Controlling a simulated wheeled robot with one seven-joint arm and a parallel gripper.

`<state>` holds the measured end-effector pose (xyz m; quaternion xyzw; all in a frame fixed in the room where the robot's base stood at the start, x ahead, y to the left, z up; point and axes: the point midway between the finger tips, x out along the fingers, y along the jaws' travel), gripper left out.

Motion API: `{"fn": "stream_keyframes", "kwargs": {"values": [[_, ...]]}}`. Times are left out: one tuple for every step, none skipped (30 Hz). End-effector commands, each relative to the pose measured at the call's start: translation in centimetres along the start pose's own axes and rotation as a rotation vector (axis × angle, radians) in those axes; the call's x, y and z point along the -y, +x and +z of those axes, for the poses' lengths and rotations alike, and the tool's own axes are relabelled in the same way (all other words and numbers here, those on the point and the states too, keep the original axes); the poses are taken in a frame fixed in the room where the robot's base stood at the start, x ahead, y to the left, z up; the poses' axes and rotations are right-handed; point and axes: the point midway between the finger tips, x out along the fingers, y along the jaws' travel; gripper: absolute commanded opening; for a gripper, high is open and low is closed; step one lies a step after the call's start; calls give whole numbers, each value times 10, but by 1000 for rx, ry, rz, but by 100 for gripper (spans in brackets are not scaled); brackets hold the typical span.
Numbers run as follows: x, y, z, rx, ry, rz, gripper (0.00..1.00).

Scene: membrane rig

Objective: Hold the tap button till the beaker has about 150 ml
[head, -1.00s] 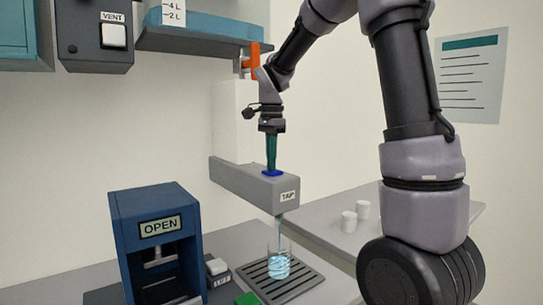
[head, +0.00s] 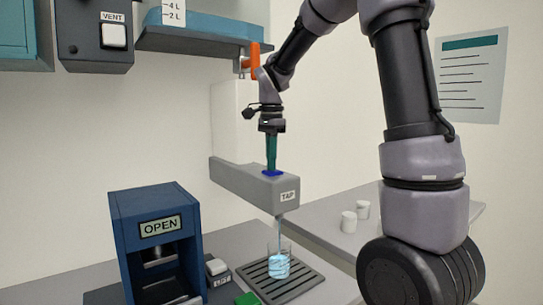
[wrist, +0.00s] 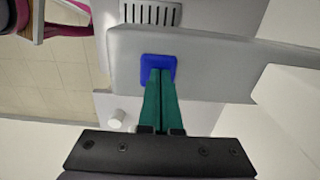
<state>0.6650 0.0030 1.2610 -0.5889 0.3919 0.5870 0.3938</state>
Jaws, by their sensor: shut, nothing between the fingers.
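My gripper (head: 271,169) is shut and empty, pointing straight down, with its green fingertips on the blue tap button (head: 272,173) on top of the grey tap (head: 240,182). In the wrist view the closed fingers (wrist: 160,75) reach the blue button (wrist: 159,60). A stream of water (head: 279,228) runs from the tap into the clear beaker (head: 279,264) standing on the drip grate. The beaker holds pale blue water; its marks are too small to read.
The dark drip grate (head: 298,285) lies under the beaker. A blue box marked OPEN (head: 158,228) stands at left, with a small switch labelled LIFT (head: 216,267) beside it. White cups (head: 349,221) stand at right. A VENT panel (head: 97,32) hangs at upper left.

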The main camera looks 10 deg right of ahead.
Motion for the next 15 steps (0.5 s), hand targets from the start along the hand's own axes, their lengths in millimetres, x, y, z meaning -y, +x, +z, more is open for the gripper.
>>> {"fn": "stream_keyframes", "kwargs": {"values": [[-3,6,1,3,0,15,0],[-3,6,1,3,0,15,0],[-3,6,1,3,0,15,0],[-3,6,1,3,0,15,0],[-3,5,1,3,0,15,0],[-3,4,1,3,0,15,0],[-3,2,0,3,1,14,0],[-4,-1,0,3,1,13,0],[-4,-6,-2,2,1,11,0],[-4,-11,-3,2,1,9,0],[-5,-16,-4,2,2,7,0],[-6,-24,-6,2,4,6,0],[-7,-31,-7,1,4,3,0],[-8,-38,-9,1,4,1,0],[-8,-48,-9,0,4,0,0]]}}
